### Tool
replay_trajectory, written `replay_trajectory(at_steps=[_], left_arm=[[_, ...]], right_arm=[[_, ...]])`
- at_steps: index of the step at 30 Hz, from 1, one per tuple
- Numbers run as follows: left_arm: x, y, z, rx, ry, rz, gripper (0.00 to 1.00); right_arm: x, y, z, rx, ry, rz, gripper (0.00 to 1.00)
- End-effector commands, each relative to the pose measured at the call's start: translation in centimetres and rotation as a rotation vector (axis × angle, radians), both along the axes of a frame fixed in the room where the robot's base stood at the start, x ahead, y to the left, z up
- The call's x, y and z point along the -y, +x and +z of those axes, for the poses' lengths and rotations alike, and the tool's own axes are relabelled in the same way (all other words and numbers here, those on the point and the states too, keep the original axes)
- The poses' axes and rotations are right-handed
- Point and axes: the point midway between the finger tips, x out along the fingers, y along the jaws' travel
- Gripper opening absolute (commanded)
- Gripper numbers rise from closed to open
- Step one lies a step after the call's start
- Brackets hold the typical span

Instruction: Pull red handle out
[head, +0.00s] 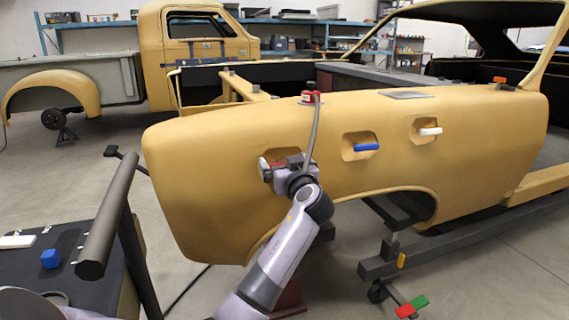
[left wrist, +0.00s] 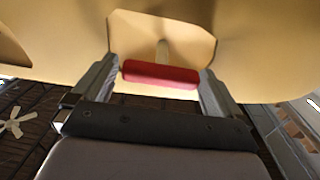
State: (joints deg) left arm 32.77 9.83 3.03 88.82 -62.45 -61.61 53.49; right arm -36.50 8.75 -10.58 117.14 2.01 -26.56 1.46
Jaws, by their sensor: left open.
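The red handle (left wrist: 160,74) shows in the left wrist view as a red bar on a pale stem, in front of an angular recess plate on the yellow car body. In the head view my gripper and arm hide most or all of it. My left gripper (head: 279,167) is at the leftmost recess of the car shell (head: 220,190). In the left wrist view my left gripper (left wrist: 158,78) is open, with one finger at each end of the red bar. Whether the fingers touch it I cannot tell. My right gripper is not in view.
A blue handle (head: 366,147) and a white handle (head: 430,132) sit in recesses to the right. A red-capped item (head: 310,97) stands on the body's top edge. A dark table with a blue cube (head: 50,259) is at the lower left.

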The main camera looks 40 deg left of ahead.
Motion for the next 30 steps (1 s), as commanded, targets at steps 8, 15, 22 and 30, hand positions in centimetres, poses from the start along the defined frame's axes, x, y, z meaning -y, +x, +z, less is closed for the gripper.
replay_trajectory(at_steps=[8, 15, 22, 30], left_arm=[[-0.2, 0.1, 0.0, -0.001, -0.001, -0.001, 1.00], [-0.2, 0.1, 0.0, 0.000, 0.000, -0.001, 0.30], [1.1, -0.5, 0.0, 0.001, 0.000, -0.004, 0.30], [2.1, -1.2, 0.3, -0.003, -0.001, -0.001, 0.30]], right_arm=[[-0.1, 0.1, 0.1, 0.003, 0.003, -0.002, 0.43], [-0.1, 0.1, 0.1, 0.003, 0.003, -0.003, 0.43], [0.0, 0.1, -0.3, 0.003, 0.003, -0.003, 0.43], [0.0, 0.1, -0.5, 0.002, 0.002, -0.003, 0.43]])
